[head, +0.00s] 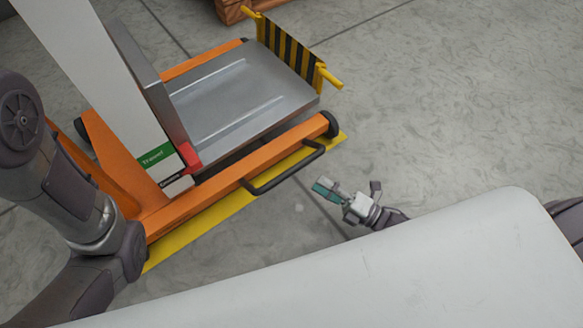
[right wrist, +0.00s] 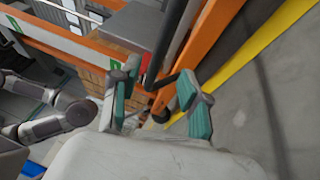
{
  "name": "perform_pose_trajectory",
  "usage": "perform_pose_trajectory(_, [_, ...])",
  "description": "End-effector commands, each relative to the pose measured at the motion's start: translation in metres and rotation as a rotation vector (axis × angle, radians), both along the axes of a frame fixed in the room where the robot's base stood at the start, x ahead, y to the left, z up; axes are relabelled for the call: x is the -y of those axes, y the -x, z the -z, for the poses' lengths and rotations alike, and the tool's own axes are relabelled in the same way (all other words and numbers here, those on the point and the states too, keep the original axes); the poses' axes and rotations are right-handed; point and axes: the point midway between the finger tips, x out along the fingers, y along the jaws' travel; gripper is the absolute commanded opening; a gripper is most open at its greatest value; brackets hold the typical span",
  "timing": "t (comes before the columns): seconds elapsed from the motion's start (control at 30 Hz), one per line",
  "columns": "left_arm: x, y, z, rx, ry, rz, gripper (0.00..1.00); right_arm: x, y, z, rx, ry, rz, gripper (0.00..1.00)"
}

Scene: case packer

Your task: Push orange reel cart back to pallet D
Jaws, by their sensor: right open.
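The orange reel cart (head: 160,200) stands at the left in the head view, with a grey platform (head: 240,95), a white upright column and a black side handle (head: 285,170). Its orange frame also shows in the right wrist view (right wrist: 215,42). My right gripper (head: 338,192) is open, just right of the handle and apart from it in the head view. In the right wrist view its teal-padded fingers (right wrist: 160,98) are spread, with a dark bar beyond the gap. My left arm crosses the lower left; its gripper is out of sight. I cannot identify pallet D.
A yellow floor strip (head: 205,222) runs along the cart's near side. A black-and-yellow striped plate (head: 288,50) stands at the platform's far end. A wooden object (head: 232,10) is cut off at the top. Grey floor to the right is clear.

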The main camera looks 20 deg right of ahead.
Motion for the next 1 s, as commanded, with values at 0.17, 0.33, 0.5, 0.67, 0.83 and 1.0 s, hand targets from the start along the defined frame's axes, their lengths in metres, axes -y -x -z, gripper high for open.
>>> perform_pose_trajectory(0.17, [0.0, 0.0, 0.019, 0.0, 0.0, 0.0, 0.51, -0.027, -0.029, -0.005, 0.004, -0.004, -0.001, 0.45])
perform_pose_trajectory(0.33, [0.0, 0.0, 0.03, 0.0, 0.0, 0.0, 0.51, -0.046, -0.05, -0.01, 0.003, -0.003, 0.0, 0.45])
perform_pose_trajectory(0.5, [0.0, 0.0, 0.035, 0.001, -0.001, 0.0, 0.51, -0.057, -0.062, -0.014, 0.001, -0.001, 0.0, 0.45])
perform_pose_trajectory(0.67, [0.0, 0.0, 0.036, 0.001, -0.001, 0.0, 0.51, -0.06, -0.065, -0.016, 0.001, -0.001, 0.0, 0.45])
perform_pose_trajectory(0.83, [0.0, 0.0, 0.035, 0.001, -0.001, 0.0, 0.51, -0.06, -0.065, -0.016, 0.0, -0.002, 0.001, 0.45])
perform_pose_trajectory(1.0, [0.0, 0.0, 0.035, 0.001, -0.001, 0.0, 0.51, -0.06, -0.065, -0.016, 0.0, -0.002, 0.001, 0.22])
